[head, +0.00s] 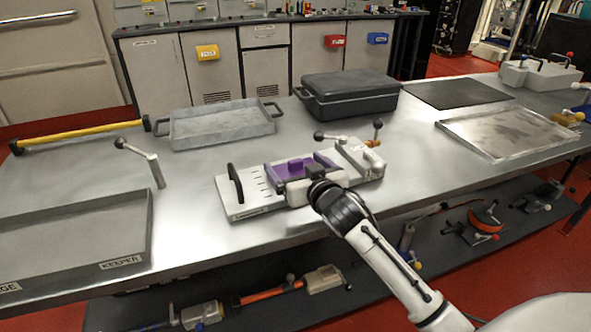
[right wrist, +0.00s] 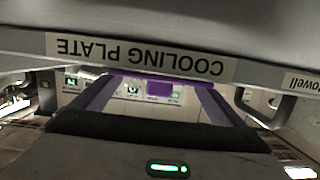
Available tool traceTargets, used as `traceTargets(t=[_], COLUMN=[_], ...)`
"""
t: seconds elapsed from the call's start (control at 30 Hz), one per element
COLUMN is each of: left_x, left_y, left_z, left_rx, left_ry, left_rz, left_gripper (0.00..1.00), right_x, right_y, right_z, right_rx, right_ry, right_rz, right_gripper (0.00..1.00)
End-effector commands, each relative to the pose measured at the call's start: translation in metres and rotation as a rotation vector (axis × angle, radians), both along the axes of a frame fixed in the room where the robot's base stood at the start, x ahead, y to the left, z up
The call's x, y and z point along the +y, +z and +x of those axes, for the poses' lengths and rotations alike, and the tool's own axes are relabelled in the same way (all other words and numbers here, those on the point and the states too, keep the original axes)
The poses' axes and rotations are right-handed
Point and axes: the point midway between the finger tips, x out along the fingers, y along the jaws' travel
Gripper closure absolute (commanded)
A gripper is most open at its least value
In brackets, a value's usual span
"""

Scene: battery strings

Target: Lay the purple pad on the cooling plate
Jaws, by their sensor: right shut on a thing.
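The cooling plate (head: 245,205) is a pale slab with a black handle at its left end, on the metal table. Its name label (right wrist: 140,60) shows upside down in the right wrist view. The purple pad (head: 289,167) is over the middle of the plate, and a purple strip of it (right wrist: 150,86) shows in the right wrist view. My right gripper (head: 297,187) reaches in from the front and is shut on the pad. The gripper partly hides the pad, and I cannot tell whether the pad touches the plate. My left gripper is out of view.
A grey tray (head: 225,137) and a black case (head: 347,105) stand behind the plate. A keeper tray (head: 125,262) is at the front left, and a shallow metal tray (head: 505,152) is at the right. A lever post (head: 156,170) stands left of the plate.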

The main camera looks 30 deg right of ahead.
Motion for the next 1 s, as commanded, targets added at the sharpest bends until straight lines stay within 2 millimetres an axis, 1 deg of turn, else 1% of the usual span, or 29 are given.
traceTargets(t=[0.07,0.3,0.4,0.43,0.47,0.77,0.87,1.0], left_x=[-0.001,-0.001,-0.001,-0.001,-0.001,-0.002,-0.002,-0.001], left_y=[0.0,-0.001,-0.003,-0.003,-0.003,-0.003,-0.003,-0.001], left_z=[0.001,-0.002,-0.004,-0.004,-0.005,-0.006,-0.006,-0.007], left_rx=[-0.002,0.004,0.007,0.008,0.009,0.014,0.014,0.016], left_ry=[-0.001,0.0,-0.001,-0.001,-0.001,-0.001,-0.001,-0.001], left_rz=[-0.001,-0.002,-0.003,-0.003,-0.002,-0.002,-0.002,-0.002], left_gripper=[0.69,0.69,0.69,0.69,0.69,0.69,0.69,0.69], right_x=[0.0,0.0,0.0,0.0,0.0,0.001,0.003,0.009], right_y=[-0.004,-0.004,-0.007,-0.007,-0.007,-0.004,-0.002,0.003], right_z=[0.0,0.0,0.0,0.0,0.0,-0.002,-0.013,-0.04], right_rx=[-0.002,-0.002,-0.002,-0.001,-0.001,-0.001,0.0,0.0], right_ry=[0.0,0.001,0.0,0.0,0.0,0.001,0.001,0.002], right_rz=[-0.001,0.0,0.0,0.0,0.0,-0.001,0.001,0.003], right_gripper=[0.3,0.3,0.3,0.03,0.0,0.0,0.0,0.0])
